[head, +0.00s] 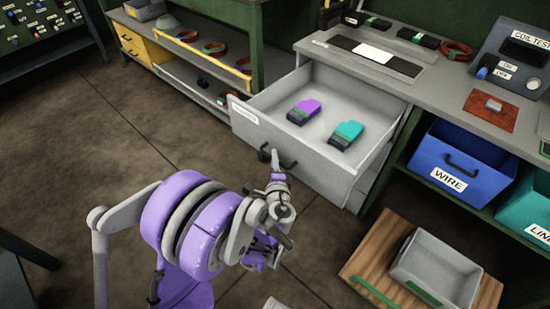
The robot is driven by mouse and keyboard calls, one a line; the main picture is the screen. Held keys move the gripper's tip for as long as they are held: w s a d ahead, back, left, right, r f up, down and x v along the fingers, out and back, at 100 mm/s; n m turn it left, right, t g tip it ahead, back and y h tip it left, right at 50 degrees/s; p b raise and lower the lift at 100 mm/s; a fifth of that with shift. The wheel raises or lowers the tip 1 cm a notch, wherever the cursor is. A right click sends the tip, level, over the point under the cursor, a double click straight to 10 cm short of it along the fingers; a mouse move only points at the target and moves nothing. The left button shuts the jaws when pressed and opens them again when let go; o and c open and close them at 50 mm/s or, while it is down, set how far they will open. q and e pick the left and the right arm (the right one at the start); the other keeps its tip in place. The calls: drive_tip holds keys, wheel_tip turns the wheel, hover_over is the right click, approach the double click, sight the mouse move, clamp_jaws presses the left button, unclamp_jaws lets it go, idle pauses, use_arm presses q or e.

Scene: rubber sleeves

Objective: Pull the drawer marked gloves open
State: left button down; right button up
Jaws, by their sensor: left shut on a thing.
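The grey drawer (355,179) is pulled well out from under the workbench. Its front has a black handle and a small white label (246,115) whose lettering is too small to read. Inside lie a purple glove (307,110) and a teal glove (346,133), both with dark cuffs and green bands. My left gripper (274,161) is at the drawer front, shut on the black handle (285,162); the arm hides part of the fingers. My right gripper cannot be made out.
A blue bin marked WIRE (464,158) and a teal bin (530,205) sit on the shelf at right. A wooden board with a grey tray (436,268) is at lower right. Coils lie on the racks behind. The floor (90,150) at left is clear.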

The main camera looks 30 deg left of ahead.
use_arm(q)
drive_tip(key=c, duration=0.9)
unclamp_jaws()
drive_tip(key=p+v, duration=0.1)
drive_tip(key=v, duration=1)
drive_tip(key=shift+r, duration=0.1)
